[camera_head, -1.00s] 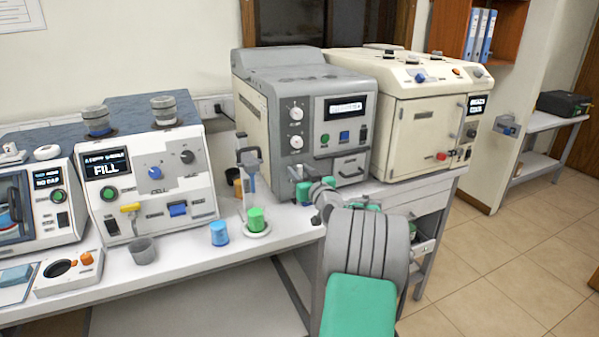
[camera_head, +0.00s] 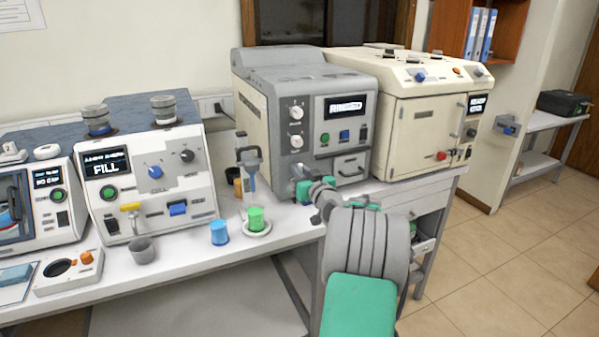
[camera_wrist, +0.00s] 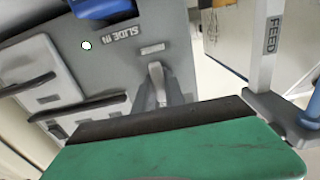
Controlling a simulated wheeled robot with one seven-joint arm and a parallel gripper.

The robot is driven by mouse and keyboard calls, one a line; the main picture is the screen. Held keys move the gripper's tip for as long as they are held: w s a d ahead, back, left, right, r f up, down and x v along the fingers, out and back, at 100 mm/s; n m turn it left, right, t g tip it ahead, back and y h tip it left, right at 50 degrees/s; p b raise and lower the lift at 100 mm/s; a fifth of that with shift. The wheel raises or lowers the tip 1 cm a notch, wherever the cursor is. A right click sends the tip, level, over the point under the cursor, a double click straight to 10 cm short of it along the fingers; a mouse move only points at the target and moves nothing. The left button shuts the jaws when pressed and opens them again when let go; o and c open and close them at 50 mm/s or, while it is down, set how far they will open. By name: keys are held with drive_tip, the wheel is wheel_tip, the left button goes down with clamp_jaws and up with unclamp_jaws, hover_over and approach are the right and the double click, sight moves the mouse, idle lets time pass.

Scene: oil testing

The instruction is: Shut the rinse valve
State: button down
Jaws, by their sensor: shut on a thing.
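My gripper (camera_wrist: 158,90) is at the lower left front of the grey tester (camera_head: 345,135). In the wrist view its two grey fingers are closed on a small pale lever (camera_wrist: 155,72) on a grey panel marked "SLIDE IN" (camera_wrist: 120,35). No label shows on this lever, so I cannot tell whether it is the rinse valve. In the head view my wrist and arm hide the lever. A yellow lever (camera_head: 131,207) sits on the front of the machine whose screen reads "FILL" (camera_head: 106,165); its label is too small to read.
A stand (camera_head: 250,170) with a blue part is just left of my gripper; its post reads "FEED" (camera_wrist: 273,35) in the wrist view. A green cup (camera_head: 256,220), a blue cup (camera_head: 219,233) and a grey cup (camera_head: 142,250) are on the bench. The cream oven (camera_head: 415,120) stands right.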

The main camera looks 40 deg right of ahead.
drive_tip(key=shift+m, duration=0.4)
drive_tip(key=m+b, duration=0.2)
drive_tip(key=m, duration=0.1)
drive_tip(key=shift+d+m, duration=0.1)
drive_tip(key=shift+m, duration=0.3)
drive_tip(key=m, duration=0.4)
drive_tip(key=shift+d+m, duration=0.1)
drive_tip(key=shift+m, duration=0.2)
drive_tip(key=m+p, duration=0.1)
drive_tip(key=m, duration=0.3)
drive_tip(key=shift+f, duration=0.1)
drive_tip(key=m+p, duration=0.1)
drive_tip(key=m, duration=0.3)
drive_tip(key=shift+f+m, duration=0.1)
drive_tip(key=shift+m, duration=0.2)
drive_tip(key=shift+p, duration=0.3)
drive_tip(key=c, duration=1.4)
unclamp_jaws()
drive_tip(key=shift+s, duration=0.1)
